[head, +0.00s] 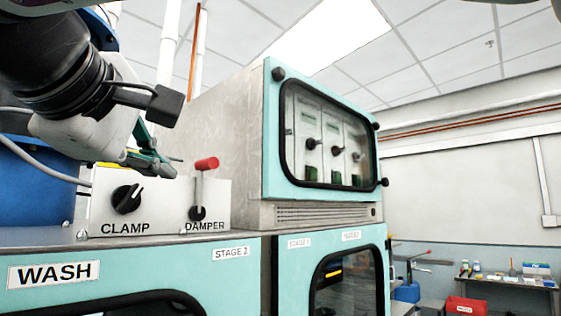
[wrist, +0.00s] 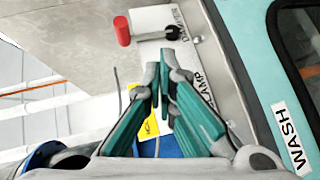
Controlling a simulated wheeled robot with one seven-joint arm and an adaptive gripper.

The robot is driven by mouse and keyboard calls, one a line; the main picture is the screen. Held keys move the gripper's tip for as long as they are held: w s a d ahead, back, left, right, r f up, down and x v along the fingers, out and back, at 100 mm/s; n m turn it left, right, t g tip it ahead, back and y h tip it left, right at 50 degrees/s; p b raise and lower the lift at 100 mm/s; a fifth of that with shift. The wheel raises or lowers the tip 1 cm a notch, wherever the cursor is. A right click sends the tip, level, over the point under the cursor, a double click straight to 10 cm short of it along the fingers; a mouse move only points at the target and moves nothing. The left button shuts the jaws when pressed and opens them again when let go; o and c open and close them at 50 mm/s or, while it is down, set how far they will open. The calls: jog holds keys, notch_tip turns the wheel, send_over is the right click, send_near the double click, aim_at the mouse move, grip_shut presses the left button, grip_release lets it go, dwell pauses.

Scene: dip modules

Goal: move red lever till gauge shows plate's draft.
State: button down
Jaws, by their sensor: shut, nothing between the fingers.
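The red lever (head: 206,164) stands upright on a white panel above the word DAMPER. It has a thick red grip on a thin grey shaft with a dark pivot. In the wrist view the lever (wrist: 122,31) lies beyond my fingertips, up and left. My gripper (head: 168,168) is shut and empty, just left of the lever and apart from it. Its green fingers (wrist: 157,78) meet near the tips over the panel. A yellow label (wrist: 145,108) is partly hidden by the fingers; its text is unreadable. I cannot make out a gauge or a draft plate.
A black CLAMP knob (head: 127,199) sits left of the lever on the same panel. A tall cabinet with a framed window (head: 328,137) rises to the right. A blue drum (head: 38,190) stands behind my arm. The space above the lever is open.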

jog(key=s+a+r+n+t+y, duration=0.1)
jog(key=s+a+r+t, duration=0.1)
jog(key=s+a+r, duration=0.15)
send_near(199, 161)
jog(key=w+a, duration=0.2)
jog(key=a, duration=0.2)
jog(key=w+d, duration=0.1)
jog(key=w+d+p, duration=0.1)
jog(key=w, duration=0.1)
jog(key=shift+w+d+f, duration=0.15)
jog(key=shift+d+f, duration=0.05)
jog(key=shift+d, duration=0.15)
jog(key=shift+d, duration=0.1)
jog(key=shift+w+d, duration=0.35)
jog(key=shift+w, duration=0.1)
jog(key=shift+r, duration=0.1)
